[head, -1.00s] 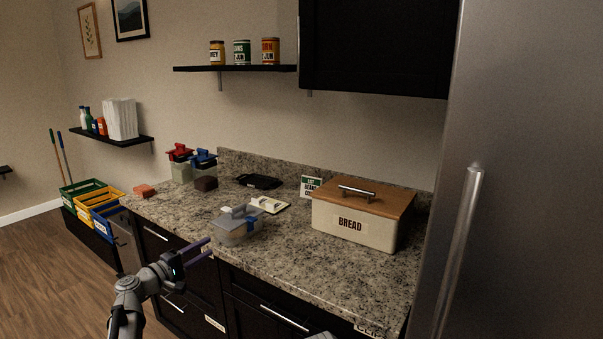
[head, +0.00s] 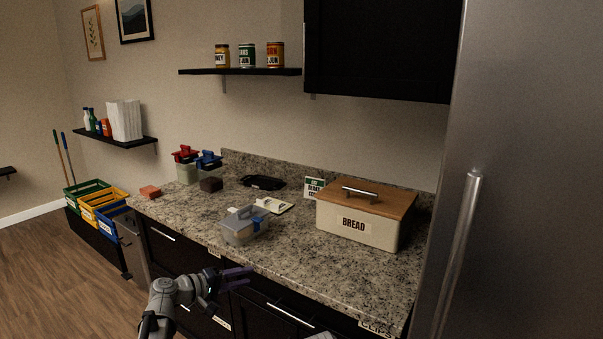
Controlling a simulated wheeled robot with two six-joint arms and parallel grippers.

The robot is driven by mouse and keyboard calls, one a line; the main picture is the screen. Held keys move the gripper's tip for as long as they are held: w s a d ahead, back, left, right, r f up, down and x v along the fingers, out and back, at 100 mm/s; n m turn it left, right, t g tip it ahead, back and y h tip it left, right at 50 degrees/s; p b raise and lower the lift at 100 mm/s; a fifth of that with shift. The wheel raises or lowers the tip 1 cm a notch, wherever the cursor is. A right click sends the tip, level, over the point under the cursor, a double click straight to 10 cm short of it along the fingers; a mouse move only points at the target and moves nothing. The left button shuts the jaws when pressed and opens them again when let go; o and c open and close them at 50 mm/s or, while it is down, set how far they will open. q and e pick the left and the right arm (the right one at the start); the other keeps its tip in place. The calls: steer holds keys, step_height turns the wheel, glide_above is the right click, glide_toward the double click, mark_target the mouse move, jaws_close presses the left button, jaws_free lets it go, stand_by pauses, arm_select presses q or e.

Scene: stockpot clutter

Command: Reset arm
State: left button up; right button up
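My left gripper (head: 248,277) is in front of the counter, below its front edge, beside the dark drawer fronts. Its two purple-grey fingers point right with a gap between them, and nothing shows between them. It is apart from the clear lidded container (head: 240,228) on the counter above it. My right gripper is not in view; only a small pale piece shows at the bottom edge, and I cannot tell what it is.
The granite counter (head: 290,255) holds a bread box (head: 355,222), a small sign (head: 314,188), a black tray-like item (head: 262,182), red-lidded (head: 186,153) and blue-lidded (head: 209,160) containers and a sponge-like block (head: 149,192). A steel fridge (head: 530,180) stands right. Floor at left is clear.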

arm_select(q)
steer(key=s+d+f+m+g+y+p, duration=0.2)
steer(key=s+d+f+m+g, duration=0.15)
steer(key=s+d, duration=0.3)
steer(key=s+d+f+m+g+y+p, duration=0.1)
steer(key=s+d+f+m+g+p, duration=0.2)
steer(key=s+d, duration=0.4)
steer(key=s+a+f+m+g+y+p, duration=0.1)
steer(key=s+a+m+g+y+p, duration=0.1)
steer(key=s+y, duration=0.7)
steer(key=shift+s+a+f+m+g, duration=0.35)
steer(key=shift+s+m+g, duration=0.7)
steer(key=shift+s, duration=2.1)
steer(key=shift+a+r, duration=0.1)
steer(key=shift+r, duration=0.05)
